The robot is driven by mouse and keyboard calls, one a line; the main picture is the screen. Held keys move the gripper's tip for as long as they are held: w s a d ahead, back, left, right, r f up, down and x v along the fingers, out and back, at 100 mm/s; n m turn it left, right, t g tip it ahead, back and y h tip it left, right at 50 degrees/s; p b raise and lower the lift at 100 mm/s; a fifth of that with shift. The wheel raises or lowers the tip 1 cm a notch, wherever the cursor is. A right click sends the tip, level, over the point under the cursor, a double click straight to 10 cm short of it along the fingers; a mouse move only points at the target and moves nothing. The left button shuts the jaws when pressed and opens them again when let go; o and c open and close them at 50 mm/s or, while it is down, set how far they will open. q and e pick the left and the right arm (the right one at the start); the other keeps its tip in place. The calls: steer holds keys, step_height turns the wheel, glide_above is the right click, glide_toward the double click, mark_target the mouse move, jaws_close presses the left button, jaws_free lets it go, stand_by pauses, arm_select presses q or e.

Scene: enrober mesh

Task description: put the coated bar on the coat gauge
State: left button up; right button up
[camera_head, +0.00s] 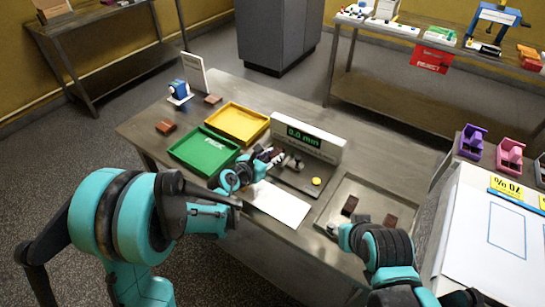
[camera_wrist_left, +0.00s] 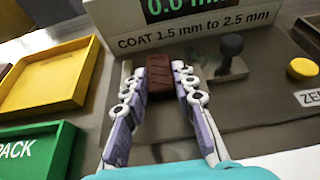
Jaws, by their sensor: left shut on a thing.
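The coat gauge (camera_head: 308,145) stands mid-bench, its green display reading 0.0 mm. In the left wrist view, the gauge panel (camera_wrist_left: 200,42) reads COAT 1.5 mm to 2.5 mm. My left gripper (camera_head: 277,158) is over the left part of the gauge's base. It is shut on a dark brown coated bar (camera_wrist_left: 159,75), held upright between the fingertips, left of the gauge's dark knobbed post (camera_wrist_left: 231,52). I cannot tell whether the bar touches the base. My right gripper (camera_head: 334,230) is at the left edge of a metal tray (camera_head: 366,184); its fingers are too small to judge.
Two dark bars (camera_head: 349,205) (camera_head: 390,221) lie in the metal tray. A green tray (camera_head: 205,150) and a yellow tray (camera_head: 238,122) sit left of the gauge. A yellow button (camera_head: 316,181) is on the gauge base. A white sheet (camera_head: 277,204) lies in front.

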arm_select(q)
steer(key=shift+f, duration=0.2)
arm_select(e)
steer(key=shift+f, duration=0.2)
arm_select(q)
steer(key=o, duration=0.6)
steer(key=shift+r, duration=0.1)
arm_select(e)
steer(key=shift+r, duration=0.1)
